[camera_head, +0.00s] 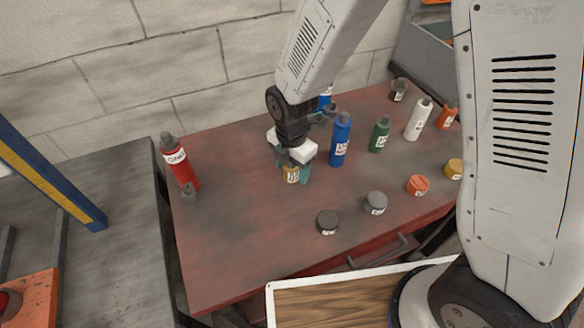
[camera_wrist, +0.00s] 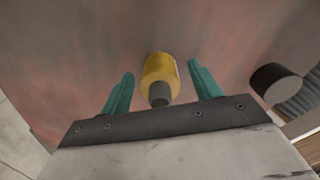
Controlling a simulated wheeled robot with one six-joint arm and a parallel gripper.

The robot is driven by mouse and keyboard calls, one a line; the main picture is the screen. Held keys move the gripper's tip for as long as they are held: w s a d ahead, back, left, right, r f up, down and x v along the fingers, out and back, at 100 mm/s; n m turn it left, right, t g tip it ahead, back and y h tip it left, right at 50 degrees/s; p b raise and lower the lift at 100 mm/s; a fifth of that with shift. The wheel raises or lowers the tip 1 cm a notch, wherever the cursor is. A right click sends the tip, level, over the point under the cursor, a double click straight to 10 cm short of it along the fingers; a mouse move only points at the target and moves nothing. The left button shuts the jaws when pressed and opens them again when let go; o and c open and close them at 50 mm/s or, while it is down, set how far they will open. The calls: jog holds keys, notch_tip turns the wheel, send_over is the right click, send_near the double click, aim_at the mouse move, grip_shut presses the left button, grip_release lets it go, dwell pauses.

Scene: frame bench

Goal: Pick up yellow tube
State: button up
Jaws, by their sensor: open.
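The yellow tube (camera_head: 291,175) stands on the red table, directly under my gripper, which hides its upper part in the head view. In the wrist view the yellow tube (camera_wrist: 160,70) has a dark grey cap and sits between the two teal fingers. My gripper (camera_wrist: 160,88) is open, with a visible gap between each finger and the tube. In the head view the fingers of my gripper (camera_head: 292,168) are low beside the tube, and its white label shows.
On the red table (camera_head: 240,240), a blue bottle (camera_head: 340,140) and a green bottle (camera_head: 380,134) stand to the right. A dark jar (camera_head: 327,222) and a grey jar (camera_head: 375,203) are nearer the front. A red bottle (camera_head: 180,165) stands at left. The table's front-left area is clear.

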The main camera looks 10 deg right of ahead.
jog(key=c, duration=1.2)
jog(key=shift+r, duration=0.1)
